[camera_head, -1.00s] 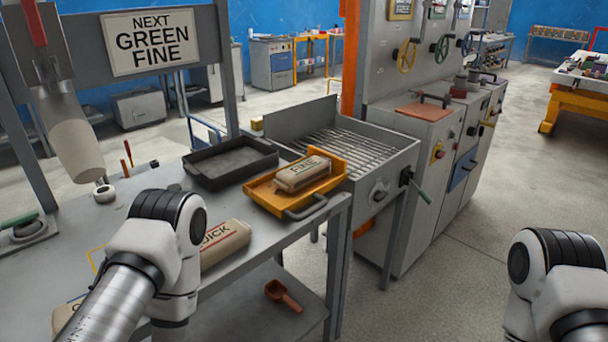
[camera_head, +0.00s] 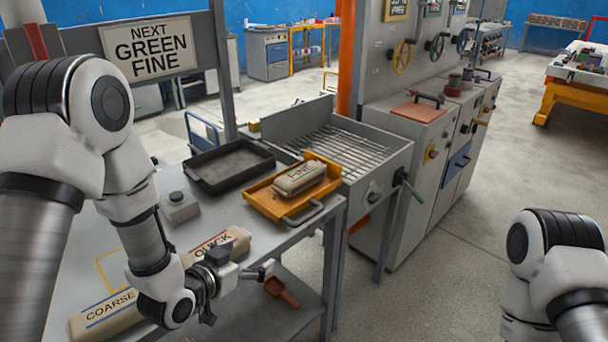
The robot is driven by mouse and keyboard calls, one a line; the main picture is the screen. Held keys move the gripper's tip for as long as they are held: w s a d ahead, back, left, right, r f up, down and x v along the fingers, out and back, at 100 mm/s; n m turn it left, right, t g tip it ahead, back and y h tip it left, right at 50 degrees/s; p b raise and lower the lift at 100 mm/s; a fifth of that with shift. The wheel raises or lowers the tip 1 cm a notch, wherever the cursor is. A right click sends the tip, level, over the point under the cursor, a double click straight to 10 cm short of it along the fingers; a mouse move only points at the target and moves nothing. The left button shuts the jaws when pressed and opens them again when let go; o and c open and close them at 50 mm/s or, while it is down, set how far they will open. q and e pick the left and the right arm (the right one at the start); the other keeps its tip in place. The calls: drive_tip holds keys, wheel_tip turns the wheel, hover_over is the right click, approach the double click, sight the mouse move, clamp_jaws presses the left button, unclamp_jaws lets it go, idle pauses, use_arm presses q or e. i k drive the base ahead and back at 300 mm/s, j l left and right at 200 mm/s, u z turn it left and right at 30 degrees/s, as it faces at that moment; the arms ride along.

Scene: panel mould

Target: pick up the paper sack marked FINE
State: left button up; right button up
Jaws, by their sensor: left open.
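The paper sack marked FINE (camera_head: 300,178) is a tan, pillow-shaped sack lying label-up in an orange tray (camera_head: 268,204) near the table's right edge. My left gripper (camera_head: 240,290) is open and empty, low at the table's front edge. It is below and to the left of the FINE sack in the picture, well apart from it. A sack marked QUICK (camera_head: 228,243) and one marked COARSE (camera_head: 105,312) lie on the table, partly behind my left arm. Of my right arm only links show; its gripper is out of frame.
A dark empty tray (camera_head: 228,168) lies behind the orange tray, and a small grey box (camera_head: 180,208) is to its left. A slatted roller bed (camera_head: 345,150) adjoins the table. A red-brown scoop (camera_head: 281,291) is on the lower shelf. A sign (camera_head: 151,48) reads NEXT GREEN FINE.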

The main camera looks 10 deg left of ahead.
sight(288, 185)
drive_tip(key=i+j+z, duration=0.45)
drive_tip(key=i+j, duration=0.3)
drive_tip(key=k+j, duration=0.1)
drive_tip(key=j, duration=0.2)
drive_tip(key=z, duration=0.05)
